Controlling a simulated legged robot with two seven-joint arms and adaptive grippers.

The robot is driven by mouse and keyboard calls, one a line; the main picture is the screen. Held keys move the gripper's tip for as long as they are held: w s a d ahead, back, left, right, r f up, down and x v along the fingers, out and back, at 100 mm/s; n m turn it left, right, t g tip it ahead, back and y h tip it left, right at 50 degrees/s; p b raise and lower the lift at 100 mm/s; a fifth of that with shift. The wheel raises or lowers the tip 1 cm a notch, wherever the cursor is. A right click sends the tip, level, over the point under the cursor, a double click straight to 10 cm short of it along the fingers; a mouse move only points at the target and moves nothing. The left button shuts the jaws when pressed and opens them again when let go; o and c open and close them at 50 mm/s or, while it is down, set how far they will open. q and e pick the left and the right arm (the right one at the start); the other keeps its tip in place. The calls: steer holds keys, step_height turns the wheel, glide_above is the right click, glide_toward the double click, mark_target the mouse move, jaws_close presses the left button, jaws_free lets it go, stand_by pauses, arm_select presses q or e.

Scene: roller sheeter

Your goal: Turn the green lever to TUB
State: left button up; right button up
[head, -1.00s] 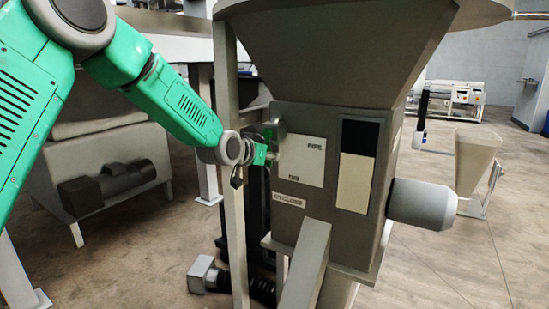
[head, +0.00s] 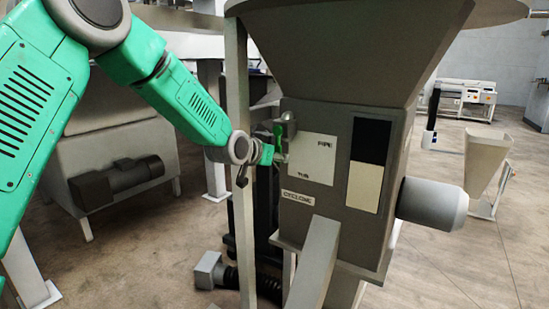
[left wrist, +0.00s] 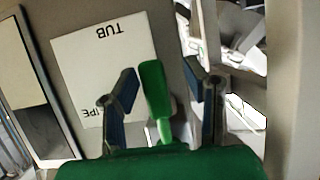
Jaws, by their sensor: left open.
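The green lever (head: 278,135) sits on the left side of the grey cyclone box, beside a white plate (head: 312,160) marked PIPE at the top and TUB lower down. It is near the PIPE end, at a grey fitting (head: 289,125). In the left wrist view, where the labels are upside down, the lever (left wrist: 154,90) shows between the two fingers of my left gripper (left wrist: 164,85). The fingers are open, with a gap visible on each side of the lever. In the head view my left gripper (head: 268,153) is small and partly hidden by its wrist.
A grey upright post (head: 240,150) stands just left of the box, close to my left wrist. The grey funnel (head: 350,45) is above and a grey cylinder (head: 432,203) sticks out at right. A CYCLONE label (head: 297,198) is below the plate.

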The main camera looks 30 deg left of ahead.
arm_select(q)
steer(key=v, duration=1.1)
steer(key=shift+s, duration=0.45)
steer(key=shift+a+r, duration=0.1)
steer(key=s+d+f+g+b, duration=0.2)
steer(key=s+d+f+b, duration=0.15)
steer(key=f, duration=0.85)
steer(key=s+d+f+g+b, duration=0.2)
steer(key=s+f, duration=0.3)
steer(key=f, duration=0.7)
steer(key=s+d+f+g+b, duration=0.3)
steer(key=s+f, duration=0.1)
steer(key=f, duration=0.9)
steer(key=s+d+f+g+b, duration=0.2)
steer(key=s+f+g+b, duration=0.1)
steer(key=s+f, duration=0.7)
steer(key=s+d+f+g+b, duration=0.2)
steer(key=s+d+f+b, duration=0.1)
steer(key=s+f, duration=0.8)
steer(key=s, duration=0.3)
steer(key=shift+s+m+g, duration=0.3)
steer(key=shift+s+g, duration=0.05)
steer(key=shift+g, duration=0.05)
